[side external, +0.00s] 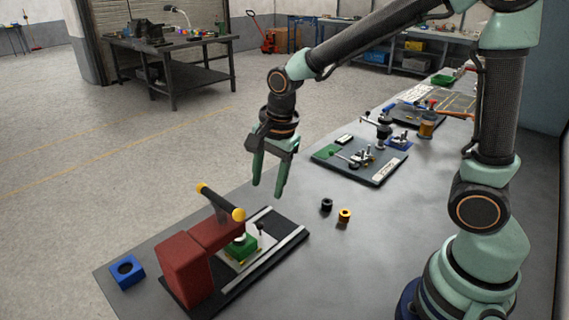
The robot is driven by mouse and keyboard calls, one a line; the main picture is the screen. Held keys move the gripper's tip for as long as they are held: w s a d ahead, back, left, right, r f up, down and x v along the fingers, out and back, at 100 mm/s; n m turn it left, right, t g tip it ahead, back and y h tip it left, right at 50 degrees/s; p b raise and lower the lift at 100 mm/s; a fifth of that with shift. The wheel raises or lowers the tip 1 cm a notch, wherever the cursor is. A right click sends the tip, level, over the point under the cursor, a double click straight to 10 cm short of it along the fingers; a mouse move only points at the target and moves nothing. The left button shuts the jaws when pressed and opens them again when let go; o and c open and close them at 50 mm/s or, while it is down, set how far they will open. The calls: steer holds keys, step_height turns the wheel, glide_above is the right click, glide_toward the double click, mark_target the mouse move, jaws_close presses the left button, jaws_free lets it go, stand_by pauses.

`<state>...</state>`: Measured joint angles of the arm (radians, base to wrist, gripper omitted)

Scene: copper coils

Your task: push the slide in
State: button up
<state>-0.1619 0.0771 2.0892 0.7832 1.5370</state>
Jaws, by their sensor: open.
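The slide appears to be the pale plate (262,241) carrying a green block (239,247), set between rails on a dark base (295,229). A red press body (188,268) with a black bar handle and yellow ends (238,214) stands at the left of this base and hides part of the plate. A small black knob (261,228) stands up at the plate's far side. My gripper (267,190) is open and empty, pointing down in the air above and behind the press. Its fingers appear apart from the fixture. How far the slide sits under the press is hard to tell.
A blue block with a round hole (127,272) lies left of the press. A black ring (326,205) and a copper coil (344,215) sit to its right. A dark board with clamps (362,160) lies farther back. The table front right of the press is clear.

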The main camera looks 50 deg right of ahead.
mark_target(259, 224)
steer(key=shift+r, duration=0.25)
steer(key=f+n, duration=0.4)
steer(key=n, duration=0.6)
steer(key=w+f+n, duration=0.1)
steer(key=f+n, duration=0.3)
steer(key=n, duration=0.7)
steer(key=w+f+n, duration=0.1)
steer(key=f+n, duration=0.3)
steer(key=n, duration=0.6)
steer(key=shift+w+a+n, duration=0.15)
steer(key=shift+a+n, duration=0.15)
steer(key=shift+a, duration=0.1)
